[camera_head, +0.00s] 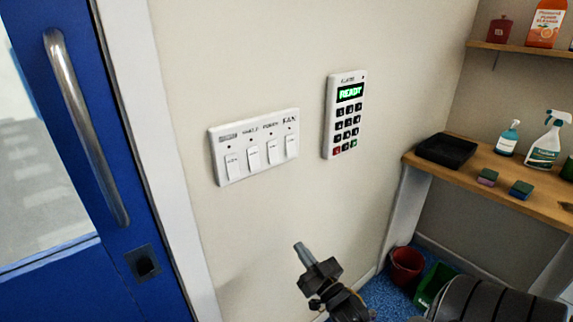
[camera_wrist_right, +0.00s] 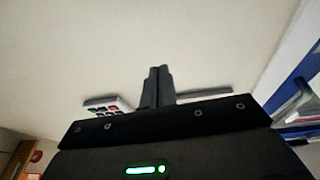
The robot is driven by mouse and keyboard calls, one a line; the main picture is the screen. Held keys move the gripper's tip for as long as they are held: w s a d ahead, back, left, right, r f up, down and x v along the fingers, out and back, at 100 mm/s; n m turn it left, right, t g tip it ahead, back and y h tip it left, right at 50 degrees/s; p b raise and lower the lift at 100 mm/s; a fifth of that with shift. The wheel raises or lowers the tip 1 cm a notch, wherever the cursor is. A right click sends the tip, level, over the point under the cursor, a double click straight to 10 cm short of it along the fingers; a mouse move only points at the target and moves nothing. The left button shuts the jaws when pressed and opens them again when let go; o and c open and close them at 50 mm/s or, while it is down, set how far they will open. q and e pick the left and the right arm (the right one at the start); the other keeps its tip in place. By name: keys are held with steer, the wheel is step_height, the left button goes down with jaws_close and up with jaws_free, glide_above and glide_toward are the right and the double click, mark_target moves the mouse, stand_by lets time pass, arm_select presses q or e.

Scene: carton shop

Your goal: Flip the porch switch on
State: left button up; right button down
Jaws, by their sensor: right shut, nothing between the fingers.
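A white switch panel (camera_head: 217,152) with several rocker switches in a row is on the beige wall. Each rocker has a small label above it. The rightmost label reads FAN, and the one left of it (camera_head: 273,151) seems to read PORCH, though it is blurred. I cannot tell the rocker positions for sure. My right gripper (camera_head: 301,248) is below the panel and apart from it, with its fingers shut and empty. Its shut fingers also show in the right wrist view (camera_wrist_right: 158,86), with a thin panel edge (camera_wrist_right: 205,95) beside them. My left gripper is not in view.
A white keypad (camera_head: 331,112) with a green READY display hangs right of the panel. A blue door (camera_head: 75,150) with a metal handle (camera_head: 86,125) is at left. A wooden shelf (camera_head: 460,185) with bottles, sponges and a black tray (camera_head: 446,150) is at right. A red bucket (camera_head: 406,265) stands below.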

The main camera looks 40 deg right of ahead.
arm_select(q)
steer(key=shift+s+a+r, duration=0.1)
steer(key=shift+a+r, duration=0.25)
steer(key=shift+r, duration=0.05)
arm_select(e)
steer(key=s+r+t+y, duration=0.1)
steer(key=s+r+t, duration=0.1)
steer(key=r, duration=0.7)
steer(key=s+a+r+n+t, duration=0.1)
steer(key=s+r+t, duration=0.1)
steer(key=r, duration=0.6)
steer(key=shift+s+a+r+n+t+y, duration=0.15)
steer(key=shift+s+r+n+t+y, duration=0.2)
steer(key=shift+s, duration=0.45)
arm_select(q)
steer(key=shift+p, duration=0.3)
arm_select(e)
steer(key=shift+w+r, duration=0.1)
steer(key=shift+r, duration=0.05)
steer(key=p, duration=0.5)
glide_toward(274, 155)
step_height(274, 155, up, 4)
steer(key=shift+w+f+p, duration=0.15)
steer(key=shift+w+p, duration=0.05)
steer(key=shift+w, duration=0.95)
steer(key=shift+w+f+p, duration=0.15)
steer(key=shift+w, duration=1)
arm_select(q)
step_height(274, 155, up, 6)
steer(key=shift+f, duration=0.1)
